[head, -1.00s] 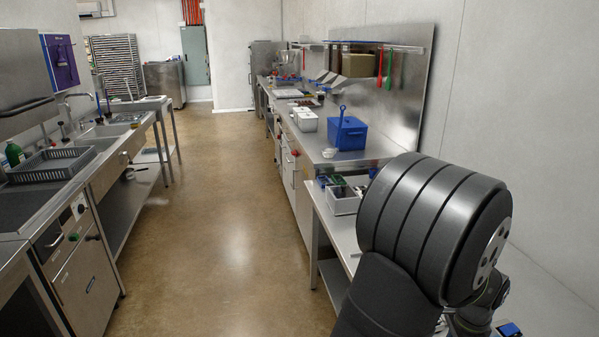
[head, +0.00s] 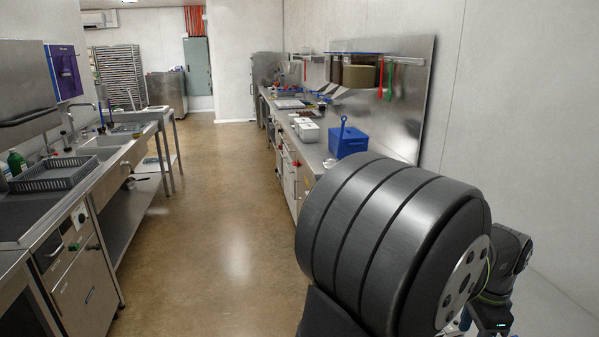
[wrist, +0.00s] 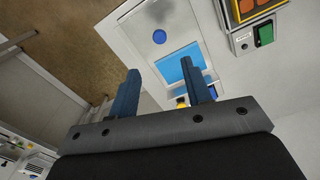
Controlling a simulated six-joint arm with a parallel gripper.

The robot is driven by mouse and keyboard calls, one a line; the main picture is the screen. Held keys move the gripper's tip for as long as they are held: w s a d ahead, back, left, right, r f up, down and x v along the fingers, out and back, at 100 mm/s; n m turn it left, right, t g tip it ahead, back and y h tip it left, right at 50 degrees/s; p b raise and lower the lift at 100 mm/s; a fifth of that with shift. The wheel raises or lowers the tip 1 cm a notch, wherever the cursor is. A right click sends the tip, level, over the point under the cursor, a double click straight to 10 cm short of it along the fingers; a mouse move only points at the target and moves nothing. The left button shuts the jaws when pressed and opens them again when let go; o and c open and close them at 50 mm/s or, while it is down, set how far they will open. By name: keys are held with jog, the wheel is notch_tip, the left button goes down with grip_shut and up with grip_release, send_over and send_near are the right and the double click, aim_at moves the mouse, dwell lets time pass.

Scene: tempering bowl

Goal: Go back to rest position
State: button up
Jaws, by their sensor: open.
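My gripper (wrist: 165,93) shows in the wrist view with its two blue fingers apart and nothing between them. Behind the fingers are a bright blue panel (wrist: 181,70) and a round blue spot (wrist: 159,37) on a pale surface. In the head view my own dark arm link fills the lower right, and the gripper itself cannot be made out there.
A blue box (head: 349,141) and pale containers (head: 306,131) stand on the right counter. A grey rack (head: 55,174) sits by the sinks at left. The aisle floor (head: 215,230) is clear. A box with a green switch (wrist: 264,34) shows in the wrist view.

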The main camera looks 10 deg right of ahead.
notch_tip(320, 180, up, 6)
notch_tip(320, 180, down, 17)
jog(key=shift+f, duration=0.2)
jog(key=d, duration=1.1)
jog(key=shift+d, duration=0.25)
notch_tip(320, 180, up, 16)
jog(key=n, duration=0.3)
jog(key=shift+w+d+f, duration=0.15)
jog(key=shift+w+d, duration=0.05)
jog(key=shift+w, duration=0.15)
